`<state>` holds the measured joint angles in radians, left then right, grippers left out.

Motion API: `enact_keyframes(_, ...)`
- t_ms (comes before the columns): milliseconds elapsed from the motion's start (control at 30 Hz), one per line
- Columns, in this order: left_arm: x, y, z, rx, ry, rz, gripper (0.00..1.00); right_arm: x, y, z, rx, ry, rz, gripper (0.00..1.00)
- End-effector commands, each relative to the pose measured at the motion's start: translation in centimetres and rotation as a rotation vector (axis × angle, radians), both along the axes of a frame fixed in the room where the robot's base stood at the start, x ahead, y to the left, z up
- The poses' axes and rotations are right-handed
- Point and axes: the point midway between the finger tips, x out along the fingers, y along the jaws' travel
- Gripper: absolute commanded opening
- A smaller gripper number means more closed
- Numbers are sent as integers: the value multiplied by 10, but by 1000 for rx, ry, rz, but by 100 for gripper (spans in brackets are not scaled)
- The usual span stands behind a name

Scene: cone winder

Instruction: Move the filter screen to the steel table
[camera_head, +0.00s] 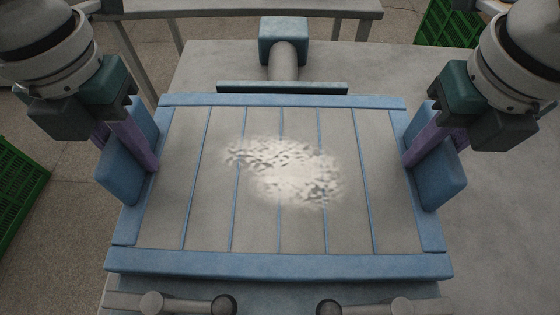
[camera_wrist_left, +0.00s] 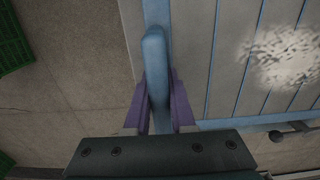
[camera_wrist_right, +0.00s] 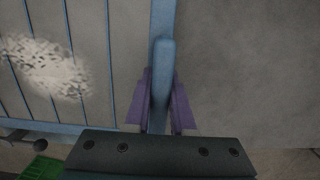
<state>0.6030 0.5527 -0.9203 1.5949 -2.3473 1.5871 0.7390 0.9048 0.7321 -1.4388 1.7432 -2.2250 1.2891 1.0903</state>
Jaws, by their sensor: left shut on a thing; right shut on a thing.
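The filter screen (camera_head: 215,225) is a wide grey panel with a blue frame and thin blue ribs, in the middle of the head view. A patch of whitish fluff (camera_head: 285,172) lies on it. My left gripper (camera_head: 150,160) has its purple fingers shut on the blue handle at the screen's left side; the left wrist view shows the fingers (camera_wrist_left: 159,105) on both sides of that handle. My right gripper (camera_head: 412,158) is shut on the matching handle at the right side, also seen in the right wrist view (camera_wrist_right: 161,105). What lies under the screen is hidden.
A grey surface (camera_head: 500,240) extends behind and right of the screen. A blue block with a grey cylinder (camera_head: 284,60) and a dark bar stands behind it. Rounded grey rods (camera_head: 190,305) lie in front. A table (camera_head: 240,8) stands at the back. Green crates (camera_head: 15,185) are at the left and back right.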

Motion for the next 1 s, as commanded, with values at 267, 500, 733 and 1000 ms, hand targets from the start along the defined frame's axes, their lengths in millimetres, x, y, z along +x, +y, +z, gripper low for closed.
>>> enact_keyframes(267, 0, 0, 0, 1, 0, 1, 0, 0, 0, 0, 0, 0, -1, 0)
enact_keyframes(500, 0, 0, 0, 1, 0, 1, 0, 0, 0, 0, 0, 0, -1, 0)
enact_keyframes(733, 0, 0, 0, 1, 0, 1, 0, 0, 0, 1, 0, 0, -1, 0)
enact_keyframes(1000, 1, 0, 10, 0, -2, 1, 0, 1, 0, 10, 0, -2, -1, 0)
